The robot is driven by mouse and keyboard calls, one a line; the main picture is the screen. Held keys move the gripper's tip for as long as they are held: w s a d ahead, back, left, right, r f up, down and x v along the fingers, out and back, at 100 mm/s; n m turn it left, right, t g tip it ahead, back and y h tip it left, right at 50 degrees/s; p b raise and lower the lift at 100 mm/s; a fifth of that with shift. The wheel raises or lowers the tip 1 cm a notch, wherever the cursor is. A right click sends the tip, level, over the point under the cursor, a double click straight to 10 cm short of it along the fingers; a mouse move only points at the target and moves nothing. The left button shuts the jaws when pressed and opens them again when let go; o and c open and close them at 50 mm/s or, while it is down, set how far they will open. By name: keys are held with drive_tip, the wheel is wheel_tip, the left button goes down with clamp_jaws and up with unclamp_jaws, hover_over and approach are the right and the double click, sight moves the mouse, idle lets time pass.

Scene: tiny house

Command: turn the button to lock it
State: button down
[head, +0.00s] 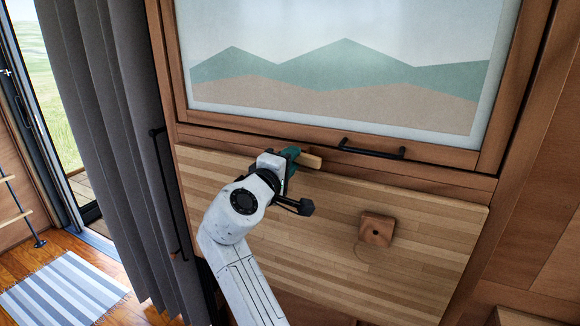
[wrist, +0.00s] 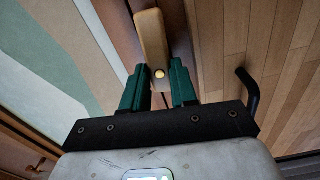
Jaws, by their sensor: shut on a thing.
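The button is a small pale wooden bar with rounded ends (head: 311,160), mounted at the top edge of the slatted wooden panel (head: 420,215). It lies roughly along the rail above the panel. In the wrist view the button (wrist: 151,38) shows a round brass-coloured screw head near its lower end. My gripper (head: 290,156) has dark green fingers. In the wrist view its fingers (wrist: 160,75) stand on either side of the button's near end and are shut on it. In the head view my gripper hides the button's left end.
Above the panel is a framed frosted window (head: 340,60) with a black bar handle (head: 372,150). A small square wooden block (head: 377,230) sticks out of the panel at the right. A grey curtain (head: 110,130) hangs at the left, by a striped rug (head: 65,290).

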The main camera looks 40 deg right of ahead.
drive_tip(key=shift+f+m+b, duration=0.2)
drive_tip(key=shift+m+b, duration=8.1)
drive_tip(key=shift+b, duration=0.7)
drive_tip(key=c, duration=0.9)
unclamp_jaws()
drive_tip(key=shift+r, duration=0.15)
drive_tip(key=shift+a, duration=0.1)
drive_tip(key=b+v, duration=0.1)
drive_tip(key=v, duration=0.9)
drive_tip(key=shift+s+a, duration=0.15)
drive_tip(key=shift+a, duration=0.15)
